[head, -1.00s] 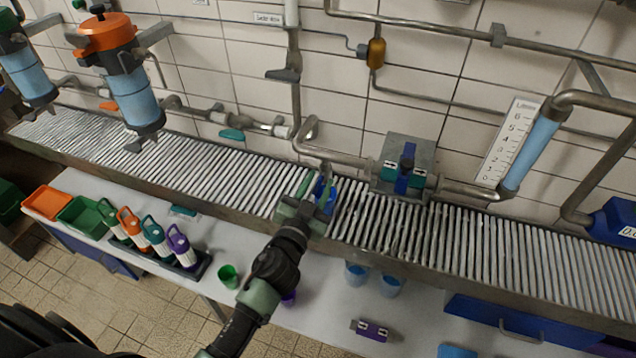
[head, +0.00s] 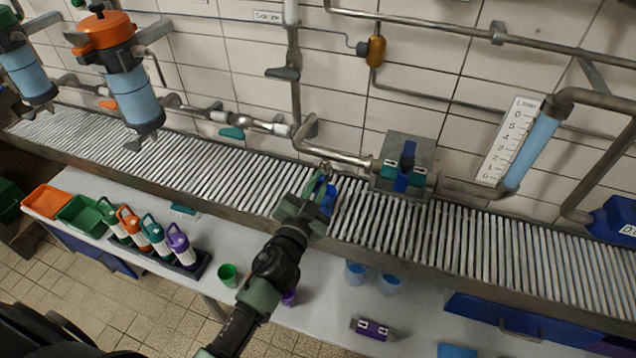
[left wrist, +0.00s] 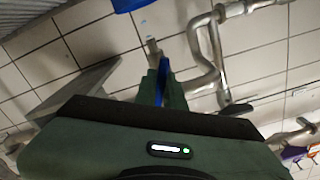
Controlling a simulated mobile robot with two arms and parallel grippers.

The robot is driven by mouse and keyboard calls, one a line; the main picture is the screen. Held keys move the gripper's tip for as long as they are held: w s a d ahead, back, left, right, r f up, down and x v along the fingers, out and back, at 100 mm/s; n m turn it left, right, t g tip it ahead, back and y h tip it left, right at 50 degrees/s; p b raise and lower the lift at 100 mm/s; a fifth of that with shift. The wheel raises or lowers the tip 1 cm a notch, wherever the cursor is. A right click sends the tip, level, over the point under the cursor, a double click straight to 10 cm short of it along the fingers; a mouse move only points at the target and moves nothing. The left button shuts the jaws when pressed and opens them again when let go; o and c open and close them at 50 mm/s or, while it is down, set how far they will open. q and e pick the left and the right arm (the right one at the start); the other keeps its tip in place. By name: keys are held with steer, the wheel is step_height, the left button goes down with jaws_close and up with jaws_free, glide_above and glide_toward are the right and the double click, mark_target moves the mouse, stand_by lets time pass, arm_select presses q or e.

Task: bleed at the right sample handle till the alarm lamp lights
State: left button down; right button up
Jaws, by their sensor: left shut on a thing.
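My left gripper (head: 321,180) is at the short tap below the pipe bend, over the grated trough. In the left wrist view its fingers (left wrist: 160,80) are shut on a thin blue handle (left wrist: 162,88), which I take for the right sample handle; the fingers hide most of it. A blue container (head: 328,199) is beside and below the fingertips, and a blue edge shows at the top of the wrist view (left wrist: 132,4). An amber fitting (head: 376,51) on the wall pipe may be the alarm lamp; it looks unlit. My right gripper is not in view.
A grey valve box (head: 408,160) and a scale with a blue tube (head: 530,148) are to the right. Pipes and a grey lever (head: 283,73) are on the tiled wall. Bottles (head: 155,238) and cups (head: 356,273) stand on the bench in front.

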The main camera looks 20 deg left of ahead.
arm_select(q)
steer(key=m, duration=0.6)
steer(key=shift+d+f+m, duration=0.1)
steer(key=shift+m, duration=0.2)
steer(key=m, duration=0.6)
steer(key=shift+f, duration=0.15)
steer(key=c, duration=1.5)
jaws_free()
